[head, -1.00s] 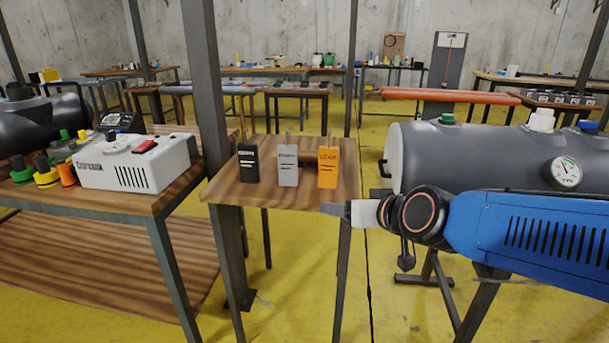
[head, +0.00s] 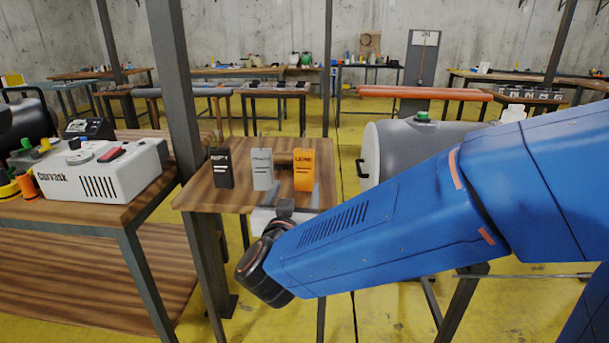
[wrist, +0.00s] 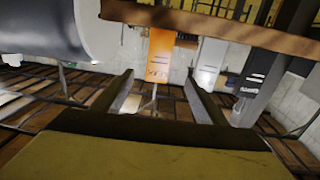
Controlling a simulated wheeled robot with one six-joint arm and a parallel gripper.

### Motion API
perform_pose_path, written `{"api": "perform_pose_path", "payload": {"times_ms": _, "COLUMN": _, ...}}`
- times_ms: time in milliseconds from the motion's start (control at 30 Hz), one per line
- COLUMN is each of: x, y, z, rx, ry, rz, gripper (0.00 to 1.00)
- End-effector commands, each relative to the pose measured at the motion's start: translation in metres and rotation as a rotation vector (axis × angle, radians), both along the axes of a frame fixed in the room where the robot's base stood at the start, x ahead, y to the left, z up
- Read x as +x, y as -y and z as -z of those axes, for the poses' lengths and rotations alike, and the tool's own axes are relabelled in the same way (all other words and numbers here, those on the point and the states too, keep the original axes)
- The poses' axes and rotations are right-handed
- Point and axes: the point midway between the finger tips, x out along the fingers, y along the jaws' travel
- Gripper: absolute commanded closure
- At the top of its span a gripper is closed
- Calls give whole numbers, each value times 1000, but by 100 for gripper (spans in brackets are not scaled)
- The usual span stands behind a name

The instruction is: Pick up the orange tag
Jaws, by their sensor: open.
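The orange tag (head: 303,169) is upright at the right end of a row of three tags on the small wooden table (head: 225,200). The grey tag (head: 262,170) is beside it and the black tag (head: 221,168) is at the left end. My gripper (head: 293,192) is open, in front of and a little below the orange and grey tags. In the wrist view, which appears upside down, the orange tag (wrist: 160,57) shows beyond the gap between the open fingers (wrist: 159,80). Nothing is between the fingers. My arm hides part of the table's front edge.
A dark post (head: 178,90) stands at the table's left. A white device (head: 100,172) sits on the bench further left. A grey cylindrical tank (head: 400,150) is at the right, partly behind my arm. Thin upright lines show above the tags.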

Motion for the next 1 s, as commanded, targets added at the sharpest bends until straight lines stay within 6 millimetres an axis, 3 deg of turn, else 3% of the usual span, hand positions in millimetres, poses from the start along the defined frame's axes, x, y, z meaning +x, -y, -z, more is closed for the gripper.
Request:
{"api": "perform_pose_path", "payload": {"times_ms": 700, "x": 105, "y": 12, "z": 1, "rx": 0, "ry": 1, "rz": 5, "gripper": 34}}
{"api": "perform_pose_path", "payload": {"times_ms": 1000, "x": 122, "y": 13, "z": 1, "rx": 0, "ry": 1, "rz": 2, "gripper": 34}}
